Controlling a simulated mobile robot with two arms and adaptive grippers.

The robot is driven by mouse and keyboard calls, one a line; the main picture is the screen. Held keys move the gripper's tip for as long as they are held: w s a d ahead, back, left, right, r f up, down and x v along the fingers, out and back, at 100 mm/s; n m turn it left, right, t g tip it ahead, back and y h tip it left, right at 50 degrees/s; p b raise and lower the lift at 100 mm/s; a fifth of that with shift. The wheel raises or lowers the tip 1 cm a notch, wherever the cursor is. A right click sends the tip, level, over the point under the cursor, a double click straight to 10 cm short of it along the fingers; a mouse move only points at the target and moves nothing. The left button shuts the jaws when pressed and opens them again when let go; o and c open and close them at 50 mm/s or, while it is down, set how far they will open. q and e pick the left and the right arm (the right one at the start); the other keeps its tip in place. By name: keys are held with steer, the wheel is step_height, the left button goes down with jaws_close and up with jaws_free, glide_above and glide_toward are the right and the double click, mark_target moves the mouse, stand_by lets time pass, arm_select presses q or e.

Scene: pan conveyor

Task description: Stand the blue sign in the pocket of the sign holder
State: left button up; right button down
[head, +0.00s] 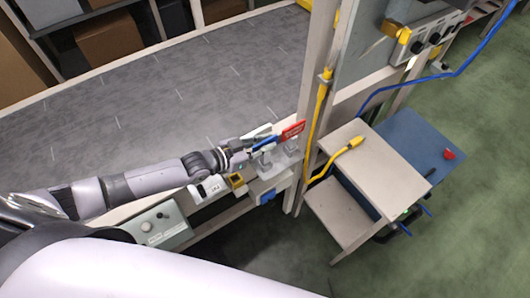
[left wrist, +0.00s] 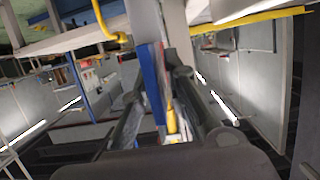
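The blue sign (head: 265,142) is between the fingers of my left gripper (head: 250,146), which looks shut on it. In the left wrist view the blue sign (left wrist: 152,78) stands out edge-on between the two fingers (left wrist: 158,118). A grey sign holder (head: 264,161) is just below the blue sign at the ledge's front edge. Whether the sign touches its pocket cannot be told. A red sign (head: 293,131) stands over a second grey holder (head: 291,148) to the right. My right gripper is not in view.
A post with a yellow cable (head: 320,105) rises close to the right of the signs. A small white box (head: 208,189) and a yellow-framed block (head: 237,180) sit on the ledge below my left wrist. The grey conveyor surface (head: 190,85) behind is clear.

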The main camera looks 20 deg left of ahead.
arm_select(q)
jaws_close()
stand_by(0.5)
steer(key=shift+r, duration=0.1)
